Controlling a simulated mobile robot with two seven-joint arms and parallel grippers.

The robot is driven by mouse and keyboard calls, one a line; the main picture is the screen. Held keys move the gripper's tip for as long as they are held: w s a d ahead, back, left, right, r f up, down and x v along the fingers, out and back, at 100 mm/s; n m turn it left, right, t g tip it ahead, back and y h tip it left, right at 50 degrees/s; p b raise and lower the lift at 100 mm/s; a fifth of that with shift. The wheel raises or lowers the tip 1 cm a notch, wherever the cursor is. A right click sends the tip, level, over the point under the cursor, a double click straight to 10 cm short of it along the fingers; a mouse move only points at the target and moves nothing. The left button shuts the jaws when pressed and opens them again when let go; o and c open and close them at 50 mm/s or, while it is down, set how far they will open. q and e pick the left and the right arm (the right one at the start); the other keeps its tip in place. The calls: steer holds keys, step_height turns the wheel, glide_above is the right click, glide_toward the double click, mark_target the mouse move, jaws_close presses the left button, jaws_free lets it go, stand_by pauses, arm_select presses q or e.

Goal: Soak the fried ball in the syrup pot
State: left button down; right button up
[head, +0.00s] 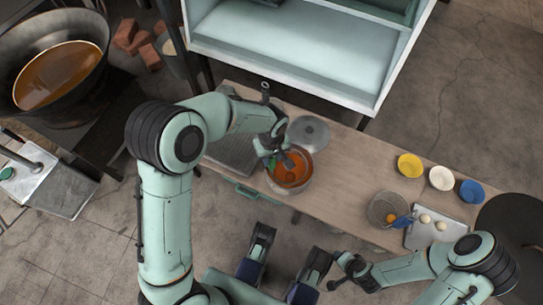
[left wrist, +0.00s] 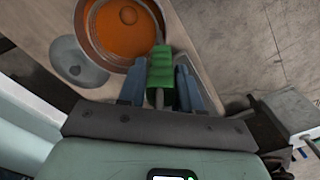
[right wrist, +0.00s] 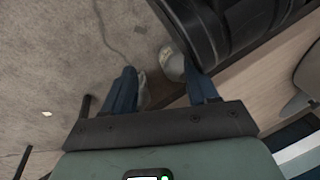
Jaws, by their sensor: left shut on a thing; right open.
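The syrup pot (head: 306,178) stands on the wooden table and holds orange syrup. It also shows in the left wrist view (left wrist: 84,30). A round orange-brown shape (left wrist: 128,15) shows in the syrup inside a thin ring; I cannot tell whether it is the fried ball or part of a tool. My left gripper (head: 269,153) is over the pot's near-left side, shut on a green handle (left wrist: 161,72). The tool's far end is hard to make out. My right gripper (head: 338,272) is open and empty off the table's front edge, with its fingers apart (right wrist: 163,88).
A grey lid (head: 309,132) lies behind the pot. Yellow (head: 410,165), white (head: 441,178) and blue (head: 471,191) bowls stand at the right, near a mesh basket (head: 380,209) and a tray (head: 417,238) with pale balls. A cabinet (head: 290,50) stands behind.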

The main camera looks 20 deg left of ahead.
arm_select(q)
steer(key=shift+r+p, duration=0.6)
steer(key=shift+r, duration=0.7)
steer(key=shift+r+p, duration=0.9)
step_height(320, 180, up, 5)
steer(key=p, duration=0.4)
steer(key=shift+r, duration=0.3)
arm_select(e)
steer(key=s+a+r+g, duration=0.1)
steer(key=s+a+r, duration=0.1)
steer(key=s+r, duration=0.1)
steer(key=s+a+r+n+y, duration=0.1)
steer(key=s+a+r, duration=0.2)
steer(key=r, duration=0.3)
steer(key=shift+s+r+g+y, duration=0.25)
steer(key=shift+r+g+y, duration=0.05)
steer(key=shift+g, duration=0.1)
steer(key=shift+w, duration=0.1)
arm_select(q)
step_height(320, 180, up, 3)
steer(key=p, duration=0.3)
steer(key=shift+r, duration=0.1)
arm_select(e)
step_height(320, 180, up, 3)
steer(key=shift+w+f, duration=0.1)
steer(key=shift+w, duration=0.05)
